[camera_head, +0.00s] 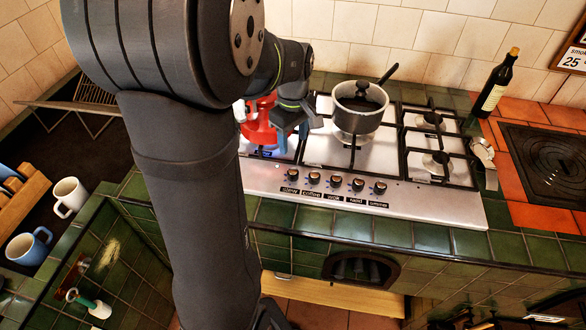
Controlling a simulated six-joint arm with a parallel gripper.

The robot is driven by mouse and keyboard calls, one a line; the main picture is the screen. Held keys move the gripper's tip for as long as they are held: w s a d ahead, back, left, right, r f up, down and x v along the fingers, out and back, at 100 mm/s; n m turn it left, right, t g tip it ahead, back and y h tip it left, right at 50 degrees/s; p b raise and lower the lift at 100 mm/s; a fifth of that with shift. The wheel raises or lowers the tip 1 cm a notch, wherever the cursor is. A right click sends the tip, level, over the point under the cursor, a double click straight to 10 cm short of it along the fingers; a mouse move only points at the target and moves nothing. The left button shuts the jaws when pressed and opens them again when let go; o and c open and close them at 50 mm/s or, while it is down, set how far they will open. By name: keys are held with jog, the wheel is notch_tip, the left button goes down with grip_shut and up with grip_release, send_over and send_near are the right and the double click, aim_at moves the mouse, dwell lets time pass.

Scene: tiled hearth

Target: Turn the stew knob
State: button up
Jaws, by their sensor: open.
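A steel gas hob (430,195) has a row of several dark knobs along its front edge, such as the leftmost knob (291,173), the middle knob (335,181) and the rightmost knob (379,187). Each knob has a small black label below it. My gripper (289,119) is open above the left part of the hob, in front of a red pot and apart from the knobs. My own arm hides the hob's left end.
A grey saucepan (359,108) stands on a middle burner with its handle to the upper right. The red pot (260,128) is partly hidden. A dark bottle (494,86) stands at right. Mugs (69,196) are at far left. The space before the knobs is clear.

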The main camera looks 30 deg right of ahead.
aim_at(293, 171)
notch_tip(293, 171, down, 12)
jog(key=shift+f, duration=0.2)
jog(key=c, duration=1)
